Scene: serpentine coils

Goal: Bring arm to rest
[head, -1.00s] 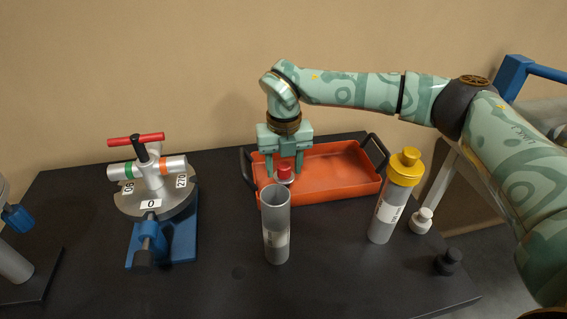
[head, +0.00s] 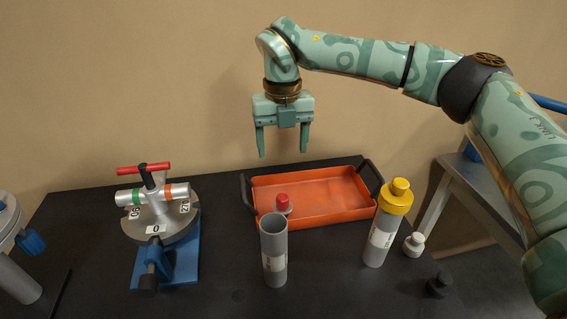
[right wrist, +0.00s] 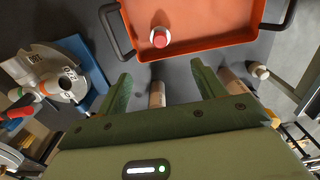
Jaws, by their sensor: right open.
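My right arm (head: 355,58) comes in from the right in the head view. Its gripper (head: 283,152) is open and empty, pointing down above the back of the table. In the right wrist view the two fingers (right wrist: 160,88) stand apart with nothing between them. Below it a red-capped piece (head: 283,203) stands in the left part of the orange tray (head: 335,212); the piece also shows in the right wrist view (right wrist: 160,38). My left gripper does not show.
An open grey tube (head: 274,258) stands before the tray. A yellow-capped tube (head: 380,240) stands to its right, near a white-topped piece (head: 414,244) and a dark knob (head: 439,284). A valve-like device (head: 160,220) on a blue base is at left.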

